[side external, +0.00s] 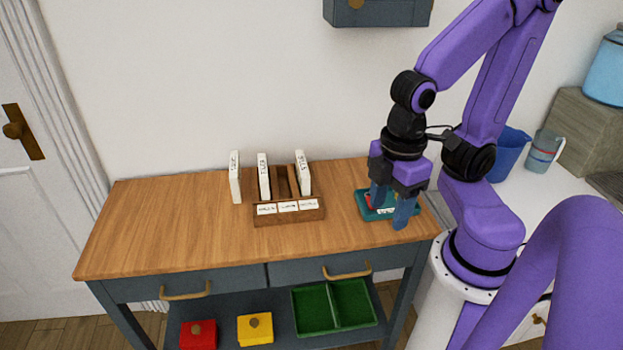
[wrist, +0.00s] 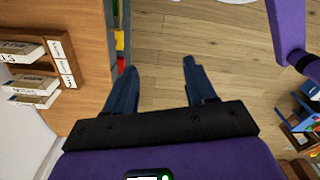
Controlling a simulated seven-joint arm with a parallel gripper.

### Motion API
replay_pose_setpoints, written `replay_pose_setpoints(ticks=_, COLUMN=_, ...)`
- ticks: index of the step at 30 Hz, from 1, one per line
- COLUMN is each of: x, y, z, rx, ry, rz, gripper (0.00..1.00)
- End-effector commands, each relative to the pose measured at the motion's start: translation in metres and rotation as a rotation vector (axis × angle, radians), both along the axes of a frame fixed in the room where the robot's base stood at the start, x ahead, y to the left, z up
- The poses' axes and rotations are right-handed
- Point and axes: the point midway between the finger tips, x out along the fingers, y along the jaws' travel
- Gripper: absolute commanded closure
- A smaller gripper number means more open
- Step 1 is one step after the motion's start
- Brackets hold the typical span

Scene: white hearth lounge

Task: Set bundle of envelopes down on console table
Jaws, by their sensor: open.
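The console table (side external: 150,225) has a wooden top and dark blue-grey drawers. Several white upright bundles with handwritten labels could be the envelopes; I cannot tell which one is meant. One white bundle (side external: 235,178) stands just left of the wooden sorter (side external: 290,216); two more, a middle bundle (side external: 264,178) and a right bundle (side external: 303,173), stand in the sorter. They also show at the left of the wrist view, one of them a bundle (wrist: 35,85). My gripper (side external: 390,207) is open at the table's right end, above a teal tray (side external: 364,208). Between its fingers (wrist: 157,66) I see no held object.
The teal tray holds something red, partly hidden by my gripper. Below, the shelf holds a red box (side external: 198,337), a yellow box (side external: 255,330) and a green divided tray (side external: 335,308). A blue-grey cabinet (side external: 378,12) hangs above. The left tabletop is clear.

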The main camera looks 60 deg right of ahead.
Motion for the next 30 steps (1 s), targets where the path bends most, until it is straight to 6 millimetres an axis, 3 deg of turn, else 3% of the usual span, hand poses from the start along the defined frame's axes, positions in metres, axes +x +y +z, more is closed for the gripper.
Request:
replay_pose_setpoints(ticks=4, x=0.009, y=0.003, z=0.001, rx=-0.002, ry=0.000, rz=-0.044, gripper=0.45)
replay_pose_setpoints(ticks=7, x=0.027, y=0.008, z=0.004, rx=-0.004, ry=0.002, rz=-0.136, gripper=0.45)
replay_pose_setpoints(ticks=17, x=0.126, y=0.009, z=0.012, rx=-0.008, ry=0.011, rz=-0.601, gripper=0.45)
replay_pose_setpoints(ticks=23, x=0.188, y=-0.011, z=0.013, rx=-0.010, ry=0.016, rz=-0.886, gripper=0.45)
replay_pose_setpoints(ticks=30, x=0.256, y=-0.057, z=0.009, rx=-0.011, ry=0.023, rz=-1.228, gripper=0.45)
